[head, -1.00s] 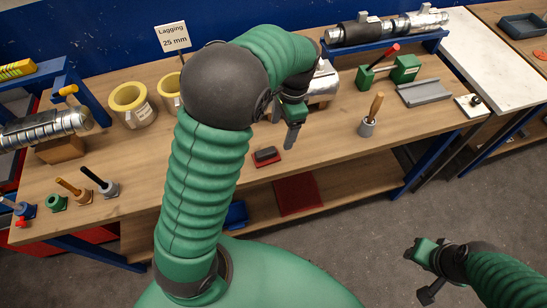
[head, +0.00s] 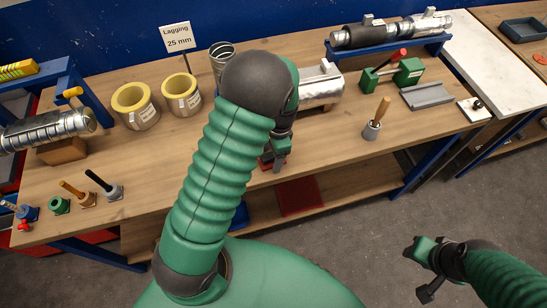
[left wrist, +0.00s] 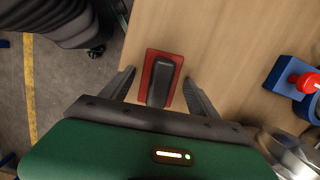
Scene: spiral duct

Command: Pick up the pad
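The pad is a dark block with rounded edges on a flat red base. It lies near the front edge of the wooden bench (head: 330,150). In the head view the pad (head: 264,163) is mostly hidden behind my left gripper (head: 279,163). In the left wrist view the pad (left wrist: 160,82) sits between the two spread fingers of my left gripper (left wrist: 159,75), with a gap on each side. The left gripper is open and empty. My right gripper (head: 426,270) hangs over the floor at lower right, away from the bench; its finger opening is unclear.
A grey cup with a wooden-handled tool (head: 373,130) stands to the right of the pad. A silver duct piece (head: 320,90) lies behind. Yellow-lined rings (head: 135,105) and several small tools in holders (head: 77,193) are to the left. A red mat (head: 300,197) lies on the lower shelf.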

